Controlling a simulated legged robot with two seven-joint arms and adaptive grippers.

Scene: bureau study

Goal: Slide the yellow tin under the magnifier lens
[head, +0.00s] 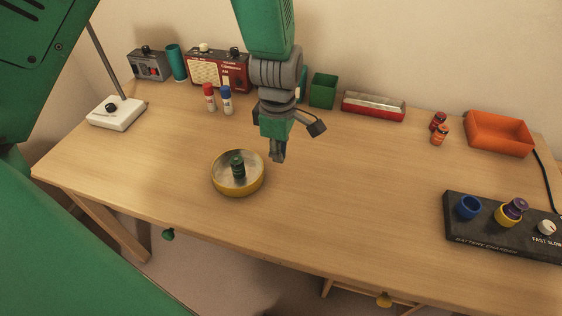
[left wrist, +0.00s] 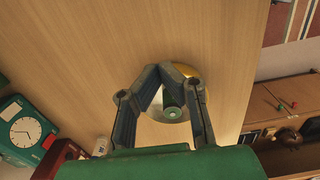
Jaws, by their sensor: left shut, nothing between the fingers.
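The yellow tin (head: 218,184) is a shallow round dish on the desk, with a dark green ribbed piece (head: 238,166) standing in its middle. In the left wrist view the tin (left wrist: 187,69) shows partly behind my fingers. My left gripper (head: 277,157) points down, shut and empty, just right of the tin in the head view. I cannot tell whether it touches the rim. A white base (head: 115,113) with a dark knob and a grey pole stands at the desk's left; it may be the magnifier's stand. I see no lens. My right gripper is not in view.
Red and blue capped tubes (head: 218,99) stand behind the tin, before a red radio (head: 218,73). An orange tray (head: 498,134) and black charger (head: 490,230) are at right. Desk between tin and white base is clear.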

